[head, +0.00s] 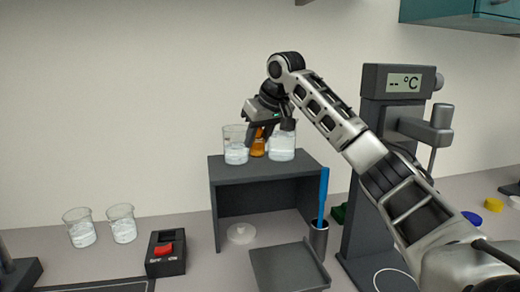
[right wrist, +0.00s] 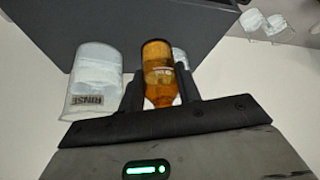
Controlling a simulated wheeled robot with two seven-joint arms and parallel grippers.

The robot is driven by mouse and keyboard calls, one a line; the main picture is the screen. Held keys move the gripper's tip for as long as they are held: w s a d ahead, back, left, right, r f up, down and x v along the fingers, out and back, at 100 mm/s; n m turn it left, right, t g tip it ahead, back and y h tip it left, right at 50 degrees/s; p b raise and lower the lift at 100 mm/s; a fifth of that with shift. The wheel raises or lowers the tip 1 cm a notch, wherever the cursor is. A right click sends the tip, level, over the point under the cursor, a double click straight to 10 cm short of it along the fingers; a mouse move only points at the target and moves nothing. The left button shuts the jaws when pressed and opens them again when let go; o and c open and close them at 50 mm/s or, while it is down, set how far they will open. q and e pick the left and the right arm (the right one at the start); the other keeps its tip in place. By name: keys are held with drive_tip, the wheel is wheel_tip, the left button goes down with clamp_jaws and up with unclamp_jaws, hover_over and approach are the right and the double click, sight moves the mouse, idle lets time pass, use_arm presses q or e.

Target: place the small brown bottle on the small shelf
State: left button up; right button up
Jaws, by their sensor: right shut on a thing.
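The small brown bottle (head: 258,146) is at the top of the small dark shelf (head: 262,169), between two beakers. My right gripper (head: 264,130) is shut on it from above. In the right wrist view the amber bottle (right wrist: 158,72) sits between the two black fingers (right wrist: 160,90). Its lower end looks level with the shelf top, but I cannot tell whether it touches. My left gripper is not in view.
A beaker (head: 235,150) stands left of the bottle and another (head: 282,146) right of it, both close. Two more beakers (head: 121,224) stand on the bench at left, near a red-switch box (head: 166,254). A tray (head: 288,270) lies before the shelf; a thermometer stand (head: 372,150) rises right.

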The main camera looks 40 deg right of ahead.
sight(263, 142)
drive_tip(key=f, duration=0.3)
drive_tip(key=shift+d+f, duration=0.25)
drive_tip(key=shift+d, duration=0.15)
drive_tip(key=shift+a+f, duration=0.1)
drive_tip(key=o, duration=1)
drive_tip(key=shift+f, duration=0.1)
drive_tip(key=v, duration=1.2)
drive_tip(key=shift+b, duration=0.3)
